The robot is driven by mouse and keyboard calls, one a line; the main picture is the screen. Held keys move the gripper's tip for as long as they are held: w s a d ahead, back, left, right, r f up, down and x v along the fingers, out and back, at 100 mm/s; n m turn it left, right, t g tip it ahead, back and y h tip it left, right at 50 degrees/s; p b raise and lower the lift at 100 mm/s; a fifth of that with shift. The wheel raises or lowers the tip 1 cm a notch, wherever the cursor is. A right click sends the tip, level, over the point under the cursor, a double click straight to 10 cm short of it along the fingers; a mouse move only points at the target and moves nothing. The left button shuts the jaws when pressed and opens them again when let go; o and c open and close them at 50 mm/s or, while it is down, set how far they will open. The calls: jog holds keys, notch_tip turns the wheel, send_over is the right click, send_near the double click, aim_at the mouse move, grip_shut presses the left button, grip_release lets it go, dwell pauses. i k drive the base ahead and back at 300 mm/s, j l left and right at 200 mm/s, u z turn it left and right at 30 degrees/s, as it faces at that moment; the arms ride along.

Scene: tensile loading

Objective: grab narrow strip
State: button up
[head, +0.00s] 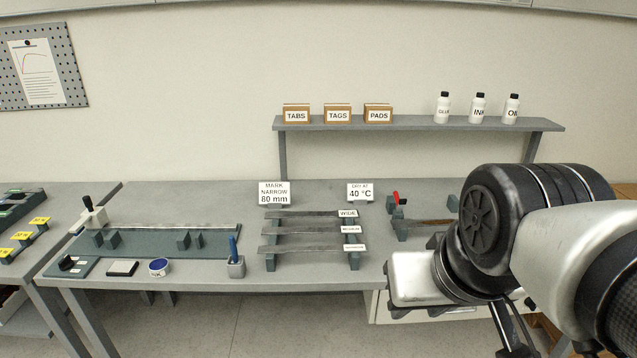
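Three flat grey strips lie left to right across a low rack with dark supports (354,262). The back one has a label reading WIDE. The front strip (305,249) looks the thinnest, and its small label (355,247) appears to read NARROW. A middle strip (300,231) lies between them. My arm fills the right foreground, and its silver end part (418,280) is to the right of the rack, apart from the strips. My gripper's fingers cannot be made out clearly, so I cannot tell whether they are open. All strips rest on the rack.
A sign reading MARK NARROW 80 mm (274,193) and a 40 °C sign (360,192) stand behind the rack. A pen holder (236,266), ink pot (159,266) and green marking fixture (150,243) are left. A red-handled clamp (397,203) is right. A shelf (420,124) spans the back.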

aim_at(342, 248)
jog(key=i+j+u, duration=0.25)
jog(key=i, duration=0.45)
jog(key=i+u, duration=0.3)
jog(key=i, duration=0.4)
